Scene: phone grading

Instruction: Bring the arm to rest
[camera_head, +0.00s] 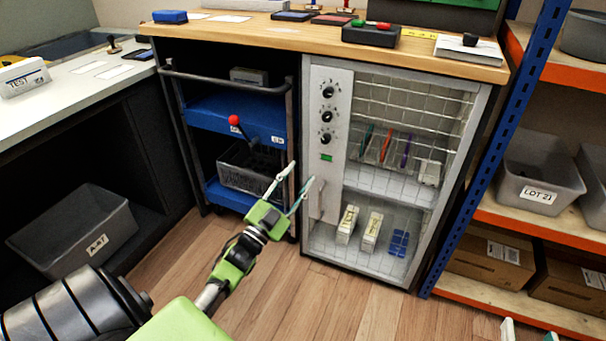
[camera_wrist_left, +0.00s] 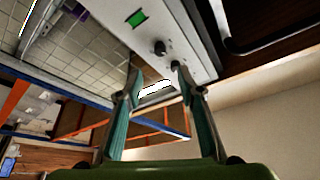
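My left gripper (camera_head: 302,173) is in front of the cabinet (camera_head: 338,86), near the left edge of its front and beside the pale upright handle (camera_head: 317,199). In the left wrist view my left gripper (camera_wrist_left: 157,68) has its two fingers apart, with the control panel (camera_wrist_left: 160,30) beyond the tips. A bright white patch shows between the fingers, and I cannot tell what it is. I see nothing gripped. Two pale fingertips of my right gripper (camera_head: 530,334) show at the bottom right edge, apart; the rest of it is out of frame.
A blue cart (camera_head: 208,112) with a red-knobbed lever (camera_head: 235,121) stands left of the cabinet. A blue-and-orange shelf (camera_head: 530,220) with grey bins stands to the right. The wooden worktop (camera_head: 285,36) holds several small items. The wooden floor in front is clear.

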